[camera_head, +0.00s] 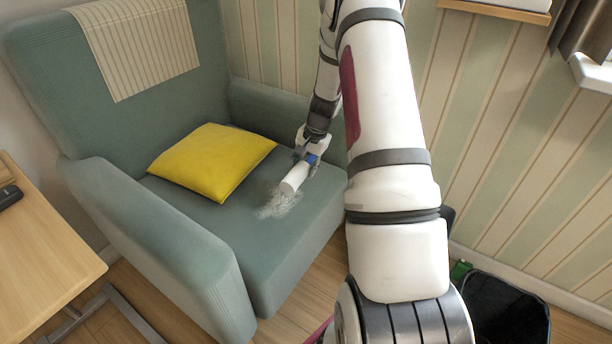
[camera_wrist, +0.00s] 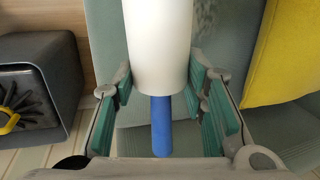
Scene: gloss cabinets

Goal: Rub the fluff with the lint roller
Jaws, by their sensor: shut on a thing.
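The lint roller (camera_head: 294,179) has a white cylinder and a blue handle. My gripper (camera_head: 308,156) is shut on it. In the wrist view the white roller (camera_wrist: 157,45) and its blue handle (camera_wrist: 161,125) lie between the green-padded fingers of my gripper (camera_wrist: 161,95). The fluff (camera_head: 278,204) is a pale grey, wispy patch on the front of the armchair seat (camera_head: 235,248). The roller's lower end is over the fluff in the head view; I cannot tell whether it touches. In the wrist view part of the fluff (camera_wrist: 205,20) shows right of the roller.
A yellow cushion (camera_head: 212,162) lies on the seat behind the fluff. The chair's armrests (camera_head: 150,235) flank the seat. A wooden side table (camera_head: 38,245) with a dark remote (camera_head: 9,196) stands left. A black bin (camera_head: 505,310) stands on the floor at right.

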